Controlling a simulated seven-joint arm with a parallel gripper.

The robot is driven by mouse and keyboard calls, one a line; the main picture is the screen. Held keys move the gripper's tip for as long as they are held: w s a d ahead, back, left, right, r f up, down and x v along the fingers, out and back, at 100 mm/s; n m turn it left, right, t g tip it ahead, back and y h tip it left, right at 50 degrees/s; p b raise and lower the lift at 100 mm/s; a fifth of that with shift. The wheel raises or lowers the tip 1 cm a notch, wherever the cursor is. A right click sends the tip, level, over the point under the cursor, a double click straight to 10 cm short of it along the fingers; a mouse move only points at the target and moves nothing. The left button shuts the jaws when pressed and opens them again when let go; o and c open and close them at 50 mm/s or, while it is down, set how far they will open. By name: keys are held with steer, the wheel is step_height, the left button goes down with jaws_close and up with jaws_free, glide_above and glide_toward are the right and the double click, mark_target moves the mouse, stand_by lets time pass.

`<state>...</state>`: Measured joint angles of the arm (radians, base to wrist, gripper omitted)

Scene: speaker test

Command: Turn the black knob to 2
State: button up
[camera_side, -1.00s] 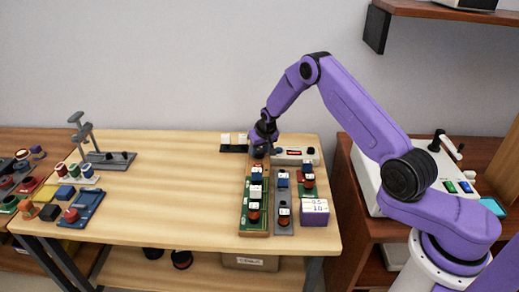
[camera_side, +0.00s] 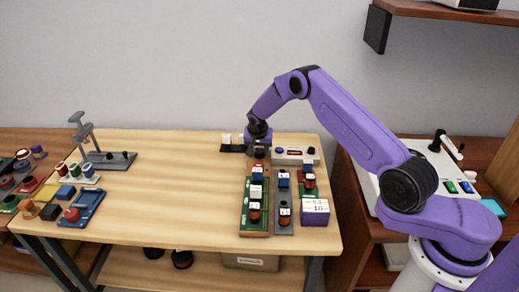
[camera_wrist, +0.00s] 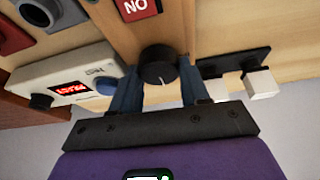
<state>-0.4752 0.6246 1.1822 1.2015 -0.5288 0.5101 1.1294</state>
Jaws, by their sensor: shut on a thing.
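The black knob (camera_wrist: 160,64), round with a pale pointer mark, sits at the end of a wooden board in the wrist view. My gripper (camera_wrist: 157,76) has one finger on each side of it and is shut on it. The number that the pointer faces cannot be read. In the side view my gripper (camera_side: 259,145) is low over the far end of the wooden board (camera_side: 246,224), at the table's back, and its fingers mostly cannot be made out.
A white box with a red display (camera_side: 295,152) stands right of my gripper. A black strip with white switches (camera_side: 232,148) lies to its left. Boards with blocks and buttons (camera_side: 284,218) fill the front right. The middle of the table (camera_side: 170,190) is clear.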

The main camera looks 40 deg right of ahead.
stand_by(0.5)
steer(key=o, duration=1.1)
steer(key=shift+c, duration=0.2)
steer(key=n+y, duration=0.1)
steer(key=n, duration=0.2)
steer(key=shift+s+d+t, duration=0.1)
steer(key=shift+t, duration=0.3)
steer(key=shift+n+t+y, duration=0.4)
steer(key=shift+n+y, duration=0.4)
steer(key=shift+n, duration=1.5)
